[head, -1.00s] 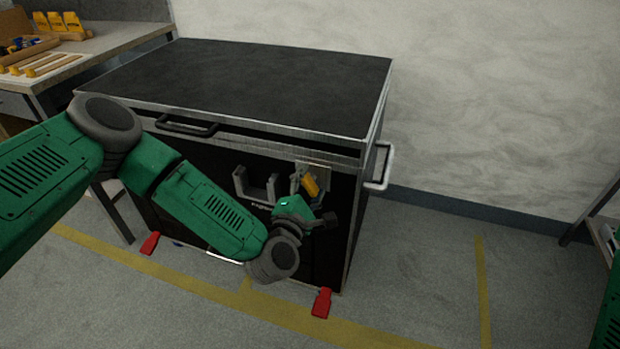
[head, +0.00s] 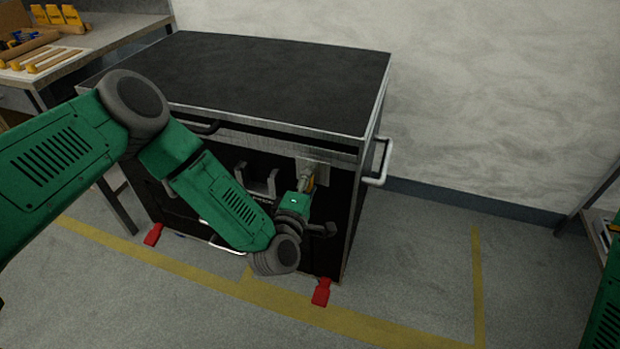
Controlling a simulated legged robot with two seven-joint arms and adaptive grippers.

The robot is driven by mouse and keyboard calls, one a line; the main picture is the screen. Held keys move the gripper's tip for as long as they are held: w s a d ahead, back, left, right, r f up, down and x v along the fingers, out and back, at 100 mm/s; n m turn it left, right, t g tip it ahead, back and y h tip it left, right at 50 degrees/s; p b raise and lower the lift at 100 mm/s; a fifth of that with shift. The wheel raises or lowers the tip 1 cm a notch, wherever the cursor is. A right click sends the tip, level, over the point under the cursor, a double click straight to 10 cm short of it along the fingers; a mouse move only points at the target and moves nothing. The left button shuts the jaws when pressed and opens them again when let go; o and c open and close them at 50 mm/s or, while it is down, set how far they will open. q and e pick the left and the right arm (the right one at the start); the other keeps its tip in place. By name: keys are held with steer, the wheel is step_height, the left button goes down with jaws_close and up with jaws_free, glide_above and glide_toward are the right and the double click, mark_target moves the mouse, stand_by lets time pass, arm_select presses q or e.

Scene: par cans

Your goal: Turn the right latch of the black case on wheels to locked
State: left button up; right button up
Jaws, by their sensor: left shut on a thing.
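The black case (head: 270,85) on wheels stands against the wall, its front facing me. My right gripper is out of view; only part of my right arm shows at the right edge.
A grey bracket (head: 258,181) sits left of the latch, partly behind my left arm. A side handle (head: 379,163) sticks out at right. Red pedals (head: 321,292) show low at the front. A workbench (head: 100,42) stands at left. Floor to the right is clear.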

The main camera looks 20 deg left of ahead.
arm_select(q)
steer(key=shift+s+d+f, duration=0.1)
steer(key=shift+s+f, duration=0.1)
steer(key=shift+f, duration=0.1)
steer(key=o, duration=1.2)
steer(key=shift+c, duration=0.2)
steer(key=shift+w, duration=0.15)
steer(key=shift+r, duration=0.1)
steer(key=s, duration=1.2)
steer(key=shift+a, duration=0.25)
